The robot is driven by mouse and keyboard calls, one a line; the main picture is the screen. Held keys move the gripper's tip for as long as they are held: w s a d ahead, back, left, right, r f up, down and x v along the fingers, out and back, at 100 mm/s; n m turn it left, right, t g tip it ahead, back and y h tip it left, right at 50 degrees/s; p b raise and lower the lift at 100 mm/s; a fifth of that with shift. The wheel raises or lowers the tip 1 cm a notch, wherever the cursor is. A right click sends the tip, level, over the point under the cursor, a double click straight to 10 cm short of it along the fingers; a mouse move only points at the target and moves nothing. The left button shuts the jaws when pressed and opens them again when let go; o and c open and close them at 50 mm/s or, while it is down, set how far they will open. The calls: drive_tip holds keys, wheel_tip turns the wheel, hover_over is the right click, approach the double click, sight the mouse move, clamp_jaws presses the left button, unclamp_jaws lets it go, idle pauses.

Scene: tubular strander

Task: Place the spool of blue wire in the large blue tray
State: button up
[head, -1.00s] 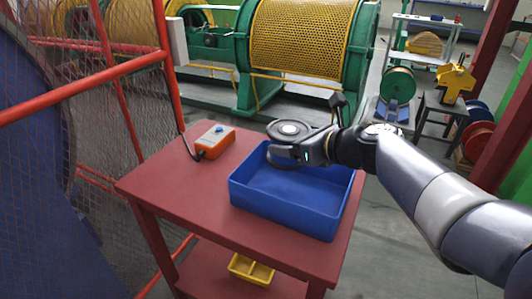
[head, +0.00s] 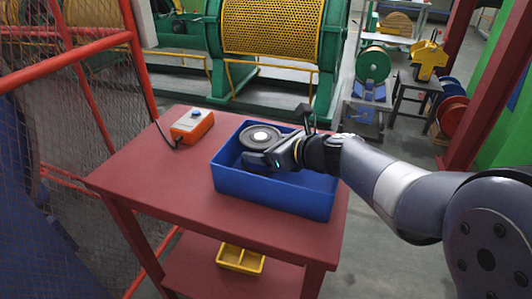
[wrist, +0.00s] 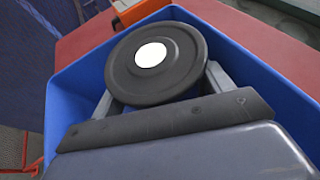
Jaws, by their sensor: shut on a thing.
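The spool (head: 248,134) shows a round black flange with a white centre. My gripper (head: 262,150) is shut on the spool, its fingers on either side below the top flange. The large blue tray (head: 272,192) sits on the red table. The spool is at the tray's back left, low within its walls. Whether it touches the tray floor cannot be told.
An orange control box (head: 192,126) with a blue knob stands on the red table (head: 150,175), left of the tray. A yellow divided tray (head: 240,259) is on the lower shelf. Red mesh guarding (head: 85,85) stands at left. The table's front left is clear.

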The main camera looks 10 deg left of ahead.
drive_tip(key=shift+f, duration=0.1)
drive_tip(key=o, duration=1.1)
drive_tip(key=shift+r, duration=0.2)
drive_tip(key=p+v, duration=0.2)
drive_tip(key=v, duration=1)
drive_tip(key=shift+f, duration=0.1)
